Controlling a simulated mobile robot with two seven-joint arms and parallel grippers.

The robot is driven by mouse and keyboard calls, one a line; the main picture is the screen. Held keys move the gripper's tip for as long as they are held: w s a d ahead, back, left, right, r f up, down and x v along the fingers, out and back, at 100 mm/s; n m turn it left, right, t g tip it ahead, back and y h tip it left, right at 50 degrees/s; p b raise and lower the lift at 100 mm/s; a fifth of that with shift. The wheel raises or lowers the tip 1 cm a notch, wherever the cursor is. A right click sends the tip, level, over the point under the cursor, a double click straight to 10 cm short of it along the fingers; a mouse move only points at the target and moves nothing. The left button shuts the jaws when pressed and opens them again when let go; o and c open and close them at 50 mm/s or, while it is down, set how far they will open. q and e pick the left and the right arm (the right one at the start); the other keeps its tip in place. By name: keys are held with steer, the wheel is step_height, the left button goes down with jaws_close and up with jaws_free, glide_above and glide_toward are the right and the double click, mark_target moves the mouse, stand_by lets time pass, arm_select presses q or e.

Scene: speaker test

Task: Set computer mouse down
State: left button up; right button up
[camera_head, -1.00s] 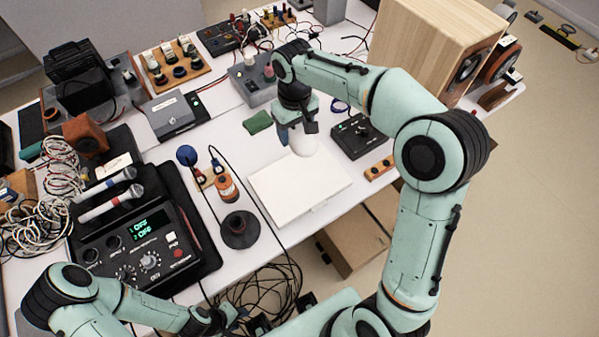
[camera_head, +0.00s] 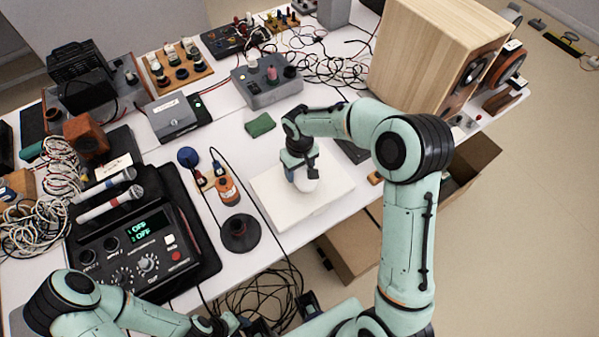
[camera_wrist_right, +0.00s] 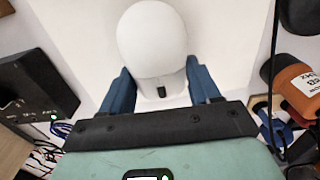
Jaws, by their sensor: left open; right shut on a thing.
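The white computer mouse (camera_wrist_right: 152,42) is between the two blue fingers of my right gripper (camera_wrist_right: 160,88) in the right wrist view. In the head view the mouse (camera_head: 307,183) shows below my right gripper (camera_head: 303,172), over a white flat pad or box (camera_head: 270,192). I cannot tell whether the mouse touches the white surface. My right gripper is shut on the mouse. My left gripper (camera_head: 225,325) is open and empty at the bottom of the head view, low in front of the table; its fingers are small there.
An orange bottle (camera_head: 228,190) and a dark round stand (camera_head: 239,233) are left of the white pad. A green cloth or sponge (camera_head: 260,125) lies behind it. A black box (camera_head: 352,150) is partly hidden by my right arm. A wooden speaker (camera_head: 425,55) stands at the back right.

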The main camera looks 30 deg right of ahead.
step_height(320, 180, down, 2)
steer(key=shift+f, duration=0.15)
steer(key=shift+f, duration=0.2)
steer(key=o, duration=1.1)
steer(key=shift+r, duration=0.1)
